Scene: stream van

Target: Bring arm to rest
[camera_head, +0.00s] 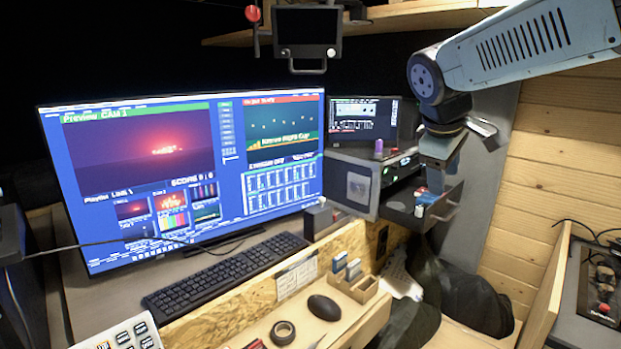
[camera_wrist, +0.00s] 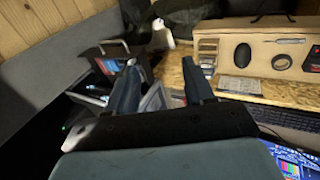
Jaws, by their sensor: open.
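My arm comes in from the upper right in the head view and bends down at its blue-grey joint. My gripper (camera_head: 440,155) hangs above the open drawer (camera_head: 447,208) of the rack beside the big monitor. In the wrist view my gripper (camera_wrist: 165,85) shows two dark fingers spread apart, with nothing between them. Beyond the fingers the drawer (camera_wrist: 108,50) lies to the left, with small things in it. I cannot tell whether the fingertips touch anything in the drawer.
A large monitor (camera_head: 190,175) stands left, with a keyboard (camera_head: 225,272) before it. A shelf (camera_head: 400,18) runs above. A panelled wall stands right.

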